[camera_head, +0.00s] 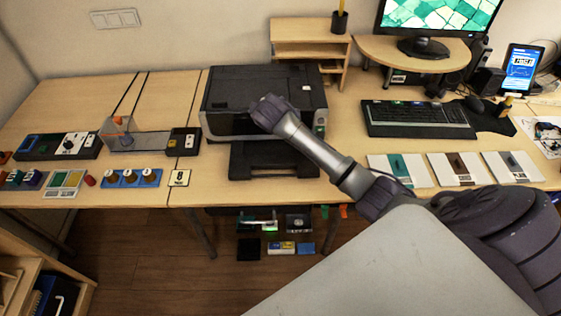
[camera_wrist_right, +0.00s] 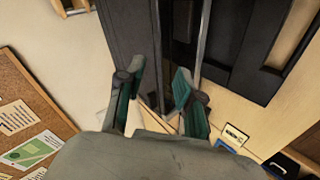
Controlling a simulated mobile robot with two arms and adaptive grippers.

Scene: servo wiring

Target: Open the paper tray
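The black printer (camera_head: 235,88) stands at the middle of the table against the wall side. Whether a finger touches the printer I cannot tell. My left gripper is out of view.
A keyboard (camera_head: 417,119), a monitor (camera_head: 437,20) and several flat cards stand to the right. A numbered card (camera_head: 180,178), a knob board (camera_head: 131,178) and small devices lie to the left. A wooden shelf (camera_head: 310,38) stands behind the printer.

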